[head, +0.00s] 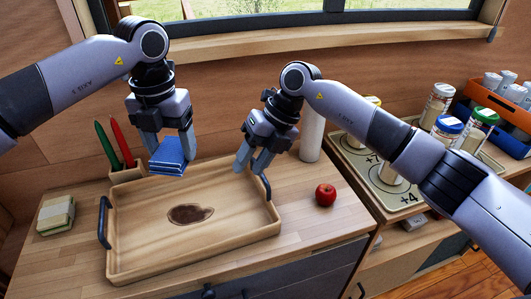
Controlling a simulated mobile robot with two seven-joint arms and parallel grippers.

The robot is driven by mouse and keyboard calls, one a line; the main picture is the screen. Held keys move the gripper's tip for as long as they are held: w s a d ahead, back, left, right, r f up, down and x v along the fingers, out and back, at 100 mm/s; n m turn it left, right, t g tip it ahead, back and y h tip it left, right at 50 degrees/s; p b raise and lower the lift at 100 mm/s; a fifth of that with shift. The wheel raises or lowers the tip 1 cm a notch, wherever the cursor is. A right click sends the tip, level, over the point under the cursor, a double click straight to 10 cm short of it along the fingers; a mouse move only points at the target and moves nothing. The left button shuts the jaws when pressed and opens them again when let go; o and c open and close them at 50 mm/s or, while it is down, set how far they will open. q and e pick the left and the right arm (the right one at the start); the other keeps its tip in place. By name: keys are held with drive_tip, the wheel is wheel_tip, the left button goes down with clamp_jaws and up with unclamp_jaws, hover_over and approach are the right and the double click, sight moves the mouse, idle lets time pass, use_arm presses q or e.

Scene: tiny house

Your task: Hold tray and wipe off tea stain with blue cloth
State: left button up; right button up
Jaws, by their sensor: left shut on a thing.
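A wooden tray (140,263) with dark side handles lies on the counter. A dark brown tea stain (190,214) is on its floor, near the middle. My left gripper (167,152) is shut on a folded blue cloth (168,157) and holds it above the tray's back part. My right gripper (252,167) is open and points down, just above the tray's right rim near the right handle (266,187). Its fingers stand apart with nothing visible between them.
A red apple (325,194) sits right of the tray. A white cylinder (312,135) stands behind it. A holder with green and red pens (122,145) is behind the tray. A stack of sponge-like pads (56,216) lies left. Jars stand on a board (405,203) at right.

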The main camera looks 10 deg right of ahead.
drive_tip(key=d+h, duration=0.1)
drive_tip(key=h, duration=0.1)
drive_tip(key=d+h, duration=0.1)
drive_tip(key=h, duration=0.1)
drive_tip(key=d+r+h, duration=0.1)
drive_tip(key=h, duration=0.1)
drive_tip(key=shift+w+t, duration=0.2)
drive_tip(key=shift+t, duration=0.1)
wheel_tip(320, 180, down, 12)
drive_tip(key=shift+r, duration=0.1)
drive_tip(key=shift+c, duration=0.3)
clamp_jaws()
